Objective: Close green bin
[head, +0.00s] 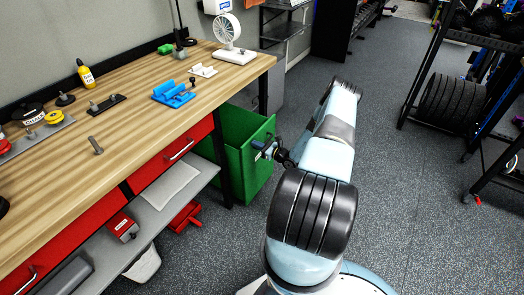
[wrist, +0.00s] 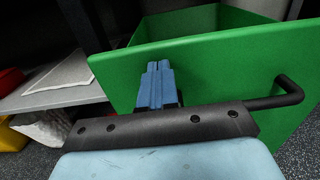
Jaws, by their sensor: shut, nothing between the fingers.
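The green bin (head: 245,185) stands pulled out at the far end of the workbench, its open top and inside showing. In the wrist view, its front panel (wrist: 215,68) fills much of the picture, with a black bar handle (wrist: 288,92) at the right. My gripper (wrist: 157,66) is shut and empty, its blue fingers pointing at the panel, left of the handle. In the head view, my gripper (head: 262,150) is at the bin's front face, near the upper edge. I cannot tell whether the fingertips touch the panel.
The wooden workbench (head: 130,85) with tools and a white fan (head: 230,42) is at the left, above red drawers (head: 175,158) and a grey shelf (head: 165,205). A weight rack (head: 430,65) stands at the right. The floor (head: 385,180) between is clear.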

